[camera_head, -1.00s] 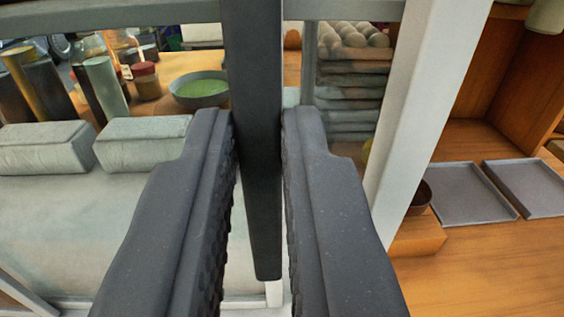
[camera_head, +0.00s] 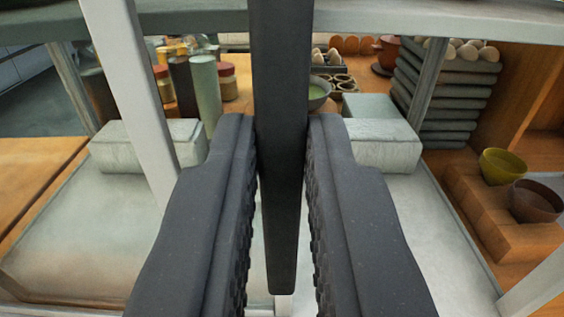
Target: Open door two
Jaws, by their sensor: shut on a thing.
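A long dark upright bar, which looks like a door handle (camera_head: 280,190), runs down the middle of the view. My gripper (camera_head: 281,125) has one finger on each side of the handle and is shut on it. The handle hangs in front of a pale framed case; a pale slanting post (camera_head: 130,90) is left of it and a pale rail (camera_head: 400,22) crosses the top. No door number shows. How the handle joins its door is hidden, and I cannot tell how far the door is open.
Inside the case are two pale blocks (camera_head: 147,146) (camera_head: 383,150) on a light floor. Behind stand jars (camera_head: 227,82), a green-filled bowl (camera_head: 318,92) and stacked dark trays (camera_head: 443,105) with eggs. To the right are a yellow bowl (camera_head: 502,166) and a brown bowl (camera_head: 536,202) on a wooden step.

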